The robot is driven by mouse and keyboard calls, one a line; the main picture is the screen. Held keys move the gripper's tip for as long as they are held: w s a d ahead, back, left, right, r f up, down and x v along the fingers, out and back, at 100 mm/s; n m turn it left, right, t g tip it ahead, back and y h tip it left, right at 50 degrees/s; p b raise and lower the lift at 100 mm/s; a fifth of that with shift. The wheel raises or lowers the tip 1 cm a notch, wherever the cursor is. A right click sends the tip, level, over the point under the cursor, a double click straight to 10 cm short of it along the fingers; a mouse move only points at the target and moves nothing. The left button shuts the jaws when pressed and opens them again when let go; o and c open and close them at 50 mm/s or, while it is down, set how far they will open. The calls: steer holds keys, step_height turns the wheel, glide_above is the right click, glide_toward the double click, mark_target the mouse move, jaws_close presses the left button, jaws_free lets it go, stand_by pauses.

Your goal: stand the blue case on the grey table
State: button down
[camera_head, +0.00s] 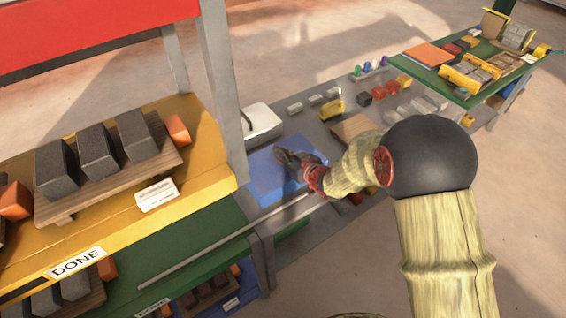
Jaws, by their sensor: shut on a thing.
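The blue case (264,181) is a flat blue box at the left part of the grey table (316,131), beside the grey post. It looks to lie flat, with its broad face up; I cannot tell whether it touches the tabletop. My gripper (284,157) reaches in from the right, over the middle of the case, and is shut on it. The fingertips are small and dark here, and the exact place of the grip is hard to see. My forearm hides part of the table to the right of the case.
A white case (262,122) sits just behind. A grey post (222,95) and a yellow shelf (205,172) with dark blocks stand close on the left. A yellow part (331,109), red blocks (385,90) and a brown board (352,127) lie farther right. A green table (458,88) stands at back right.

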steer(key=shift+w+d+f, duration=0.2)
steer(key=shift+w+f, duration=0.35)
steer(key=shift+f, duration=0.1)
steer(key=shift+f+b, duration=0.8)
steer(key=shift+f, duration=0.65)
steer(key=shift+f, duration=0.15)
steer(key=c, duration=1.9)
jaws_free()
steer(key=shift+f, duration=0.1)
steer(key=shift+r, duration=0.25)
steer(key=p+v, duration=0.2)
steer(key=v, duration=1)
steer(key=shift+f+p, duration=0.1)
steer(key=shift+p, duration=0.3)
